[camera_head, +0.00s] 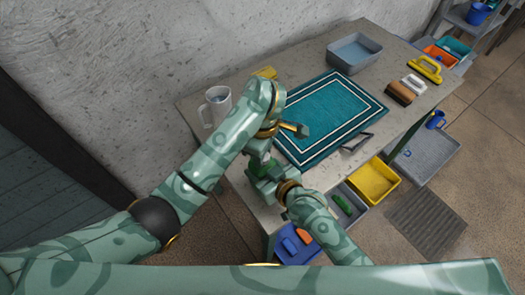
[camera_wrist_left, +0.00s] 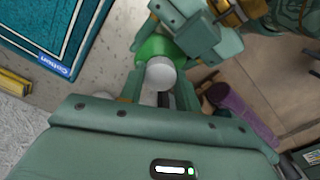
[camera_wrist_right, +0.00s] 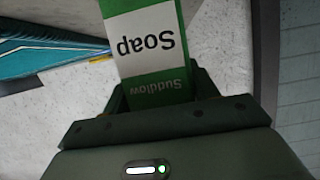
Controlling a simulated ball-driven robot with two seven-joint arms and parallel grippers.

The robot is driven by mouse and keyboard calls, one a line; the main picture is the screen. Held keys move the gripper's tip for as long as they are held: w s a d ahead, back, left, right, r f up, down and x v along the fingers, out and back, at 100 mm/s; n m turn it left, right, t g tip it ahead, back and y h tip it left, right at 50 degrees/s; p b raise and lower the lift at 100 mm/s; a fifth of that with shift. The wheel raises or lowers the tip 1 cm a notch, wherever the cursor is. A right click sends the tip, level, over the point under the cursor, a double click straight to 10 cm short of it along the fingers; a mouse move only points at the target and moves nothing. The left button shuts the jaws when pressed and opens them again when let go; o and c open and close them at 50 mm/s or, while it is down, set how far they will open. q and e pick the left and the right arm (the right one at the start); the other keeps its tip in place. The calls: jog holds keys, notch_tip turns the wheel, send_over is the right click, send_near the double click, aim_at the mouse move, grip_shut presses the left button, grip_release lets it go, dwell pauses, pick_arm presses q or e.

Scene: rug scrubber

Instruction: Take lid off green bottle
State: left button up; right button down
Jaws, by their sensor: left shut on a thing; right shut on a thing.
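The green bottle (camera_wrist_right: 150,75) has a white label reading "Soap" and, on green, "Suddlow". My right gripper (camera_wrist_right: 160,92) is shut on its body in the right wrist view. In the left wrist view the green bottle (camera_wrist_left: 153,47) is seen from its top end, with a round white-grey lid (camera_wrist_left: 161,73) in front of it. My left gripper (camera_wrist_left: 160,84) is shut on the lid, one finger on each side. Whether the lid still touches the bottle cannot be told. In the head view my arms hide most of the bottle.
The table (camera_head: 300,78) carries a teal rug (camera_head: 330,115), a white mug (camera_head: 215,106), a grey-blue tub (camera_head: 354,52) and brushes (camera_head: 400,93). A squeegee-like tool (camera_head: 357,142) lies beside the rug.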

pick_arm(q)
jog(key=shift+n, duration=0.7)
jog(key=o, duration=1.1)
jog(key=shift+c, duration=0.2)
